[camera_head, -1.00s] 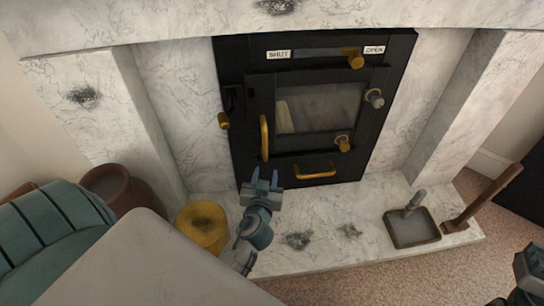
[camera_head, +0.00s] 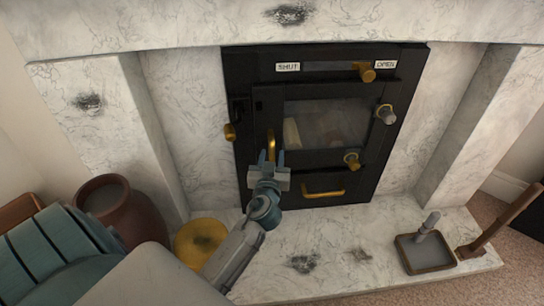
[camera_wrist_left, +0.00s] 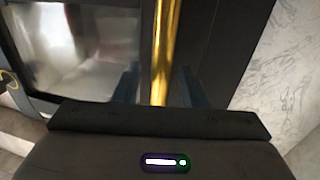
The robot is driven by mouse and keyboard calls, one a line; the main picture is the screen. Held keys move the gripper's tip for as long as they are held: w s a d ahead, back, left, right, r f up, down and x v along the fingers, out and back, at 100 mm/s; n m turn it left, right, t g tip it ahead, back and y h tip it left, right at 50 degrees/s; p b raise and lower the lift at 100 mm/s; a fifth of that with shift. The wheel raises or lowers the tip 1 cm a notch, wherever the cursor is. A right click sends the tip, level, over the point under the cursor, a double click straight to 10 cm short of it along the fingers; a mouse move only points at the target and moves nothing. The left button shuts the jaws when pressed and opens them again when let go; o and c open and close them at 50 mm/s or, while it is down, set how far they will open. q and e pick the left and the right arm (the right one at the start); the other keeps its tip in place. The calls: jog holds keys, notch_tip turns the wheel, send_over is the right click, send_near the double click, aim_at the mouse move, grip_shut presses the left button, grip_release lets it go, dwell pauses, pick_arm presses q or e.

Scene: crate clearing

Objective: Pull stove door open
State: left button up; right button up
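The black stove door (camera_head: 325,120) with its glass window looks closed in the head view. Its upright brass handle (camera_head: 271,142) is on the door's left side. My left gripper (camera_head: 272,157) is at the lower part of this handle, fingers pointing up toward the stove. In the left wrist view the handle (camera_wrist_left: 162,50) runs between the two blue fingers, with a gap visible on both sides, so the gripper is open around it. Whether the fingertips reach past the bar is hard to tell. My right gripper is not in view.
A lower brass handle (camera_head: 323,193) and several knobs are on the stove front. A yellow tin (camera_head: 200,240) and a brown pot (camera_head: 125,210) stand at left. An ash pan (camera_head: 427,252) and a wooden-handled tool (camera_head: 505,220) lie at right. The marble hearth (camera_head: 340,235) between is mostly clear.

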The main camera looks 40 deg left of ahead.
pick_arm(q)
jog(key=shift+w+a, duration=0.2)
jog(key=shift+w, duration=0.15)
jog(key=shift+c, duration=0.5)
grip_shut()
